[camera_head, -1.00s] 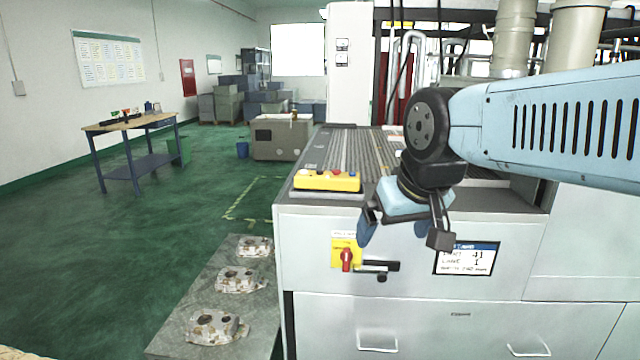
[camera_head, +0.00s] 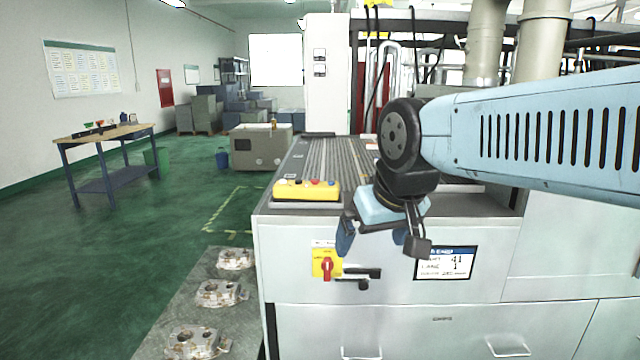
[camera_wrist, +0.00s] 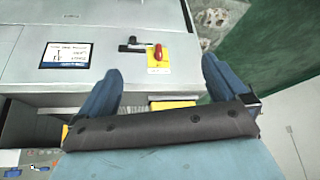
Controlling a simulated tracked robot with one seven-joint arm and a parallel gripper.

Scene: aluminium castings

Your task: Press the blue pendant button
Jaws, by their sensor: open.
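The yellow pendant (camera_head: 306,193) lies on the near left corner of the machine's top in the head view. A row of small coloured buttons runs along it, with the blue button (camera_head: 331,183) at its right end, beside a red one. My gripper (camera_head: 381,243) hangs open and empty to the right of the pendant, in front of the cabinet's edge, its fingers pointing down. It touches no button that I can see. In the wrist view my gripper (camera_wrist: 160,88) shows two blue fingers spread apart; a yellow patch shows between them, partly hidden by the gripper body. The blue button cannot be made out there.
The cabinet front carries a red rotary switch (camera_head: 327,268), a black handle (camera_head: 362,276) and a label screen (camera_head: 446,263). Castings (camera_head: 220,293) lie on a grey mat at the cabinet's left. The green floor beyond is mostly clear, with a workbench (camera_head: 108,150) farther back.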

